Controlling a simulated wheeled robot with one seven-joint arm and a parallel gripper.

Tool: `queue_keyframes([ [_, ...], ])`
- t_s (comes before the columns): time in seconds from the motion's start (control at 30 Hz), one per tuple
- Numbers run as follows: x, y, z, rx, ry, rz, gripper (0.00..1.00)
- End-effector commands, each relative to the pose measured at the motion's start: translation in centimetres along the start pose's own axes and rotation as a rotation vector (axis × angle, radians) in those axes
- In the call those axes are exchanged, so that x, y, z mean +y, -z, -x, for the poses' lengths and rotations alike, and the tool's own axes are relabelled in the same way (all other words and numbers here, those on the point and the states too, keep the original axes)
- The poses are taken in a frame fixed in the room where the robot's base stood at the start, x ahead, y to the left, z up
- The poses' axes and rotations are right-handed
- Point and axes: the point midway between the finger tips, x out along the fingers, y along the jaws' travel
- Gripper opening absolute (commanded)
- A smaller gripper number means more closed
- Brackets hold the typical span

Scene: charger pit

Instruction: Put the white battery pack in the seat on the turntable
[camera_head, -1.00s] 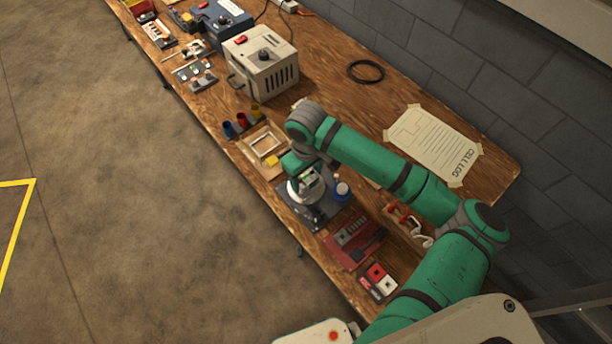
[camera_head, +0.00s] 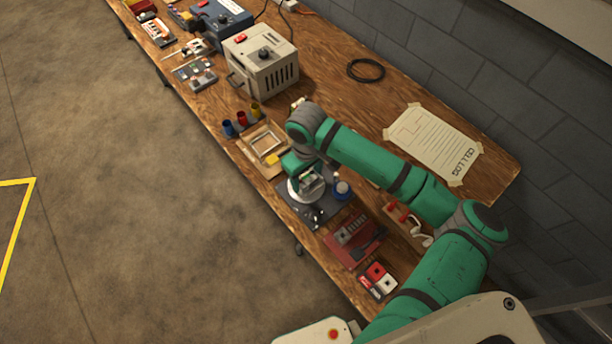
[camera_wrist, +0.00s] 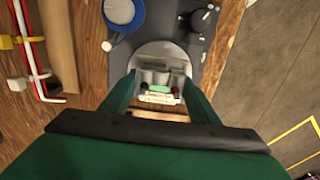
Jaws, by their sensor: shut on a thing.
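The turntable (camera_head: 296,193) is a pale round disc on a dark plate, below my gripper (camera_head: 308,183) in the head view. In the wrist view the disc (camera_wrist: 160,48) lies just past my fingertips, with grey blocks of the seat on it. My gripper (camera_wrist: 160,84) is shut on the white battery pack (camera_wrist: 157,98), which shows a green strip and a red and a dark terminal between the green fingers. The pack is over the turntable. I cannot tell whether it touches the seat, since the fingers and the pack hide its underside.
A blue round part with a white top (camera_head: 342,189) stands close beside the turntable. A wooden tray (camera_head: 263,145) lies behind it, and a red tray (camera_head: 355,243) lies in front. Red and white rods (camera_wrist: 33,55) are at the left in the wrist view. The bench edge is near.

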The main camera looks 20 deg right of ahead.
Motion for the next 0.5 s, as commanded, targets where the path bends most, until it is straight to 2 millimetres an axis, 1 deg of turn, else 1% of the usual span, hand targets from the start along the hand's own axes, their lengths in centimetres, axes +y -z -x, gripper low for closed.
queue_keyframes([
  [0.5,0.02,0.02,-0.28,0.001,0.000,0.000,0.20],
])
